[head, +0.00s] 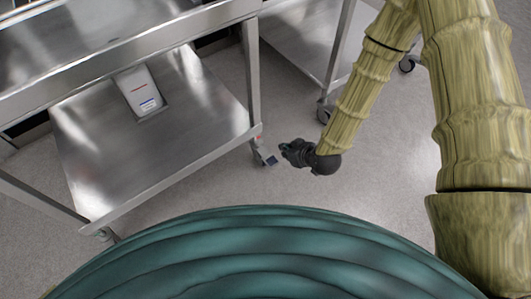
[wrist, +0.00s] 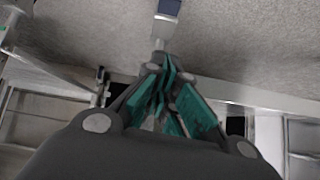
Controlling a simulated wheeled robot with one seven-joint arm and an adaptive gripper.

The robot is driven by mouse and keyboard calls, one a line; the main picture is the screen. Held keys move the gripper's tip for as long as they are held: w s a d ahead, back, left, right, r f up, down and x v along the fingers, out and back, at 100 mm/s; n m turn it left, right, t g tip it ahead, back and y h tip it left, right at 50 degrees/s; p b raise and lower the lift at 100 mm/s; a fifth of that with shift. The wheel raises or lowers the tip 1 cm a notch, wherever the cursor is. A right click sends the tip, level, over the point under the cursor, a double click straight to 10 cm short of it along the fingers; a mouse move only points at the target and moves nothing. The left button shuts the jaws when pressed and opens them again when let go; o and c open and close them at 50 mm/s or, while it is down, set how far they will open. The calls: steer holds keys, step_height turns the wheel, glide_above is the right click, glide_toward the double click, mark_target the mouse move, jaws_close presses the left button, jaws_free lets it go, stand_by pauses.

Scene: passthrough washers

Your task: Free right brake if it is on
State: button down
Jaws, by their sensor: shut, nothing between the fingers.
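The right front caster of the steel cart (head: 258,154) shows in the head view at the foot of the cart's right leg. Its brake pedal (head: 271,160) is a small dark blue-grey tab sticking out toward my gripper. In the wrist view a blue-and-grey tab (wrist: 168,14), which looks like that pedal, is at the top centre. My gripper (head: 284,149) is shut and empty, low above the floor just right of the pedal. Its closed fingertips (wrist: 166,66) point toward the tab, with a small gap showing. I cannot tell whether the brake is pressed down.
The cart's lower shelf (head: 100,165) holds a white container (head: 139,90). The left front caster (head: 107,234) is at the near left. A second steel cart (head: 305,45) stands behind, with its caster (head: 325,110) near my forearm. Grey floor (head: 225,185) is open in front.

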steer(key=shift+n+t+y, duration=0.4)
steer(key=shift+n+t, duration=0.1)
steer(key=shift+w+r+b+x, duration=0.15)
steer(key=shift+b+x, duration=0.45)
steer(key=shift+x, duration=0.2)
steer(key=shift+w+r+b+x, duration=0.1)
steer(key=shift+w+b+x, duration=0.05)
steer(key=shift+b+x, duration=0.6)
steer(key=shift+w+r+b+x, duration=0.15)
steer(key=shift+b+x, duration=0.3)
steer(key=shift+x, duration=0.45)
steer(key=shift+f, duration=0.1)
steer(key=b, duration=0.5)
glide_above(266, 150)
steer(key=f, duration=0.6)
steer(key=shift+s+d+f, duration=0.15)
steer(key=shift+s+f, duration=0.05)
steer(key=shift+s, duration=0.05)
steer(key=shift+w+f+b, duration=0.15)
steer(key=shift+f+b, duration=0.45)
steer(key=shift+f, duration=0.35)
steer(key=shift+w+a+f+b, duration=0.1)
steer(key=shift+f+b, duration=0.2)
steer(key=shift+f, duration=0.2)
steer(key=shift+w+a+f+b, duration=0.1)
steer(key=shift+f+b, duration=0.2)
steer(key=shift+f, duration=0.15)
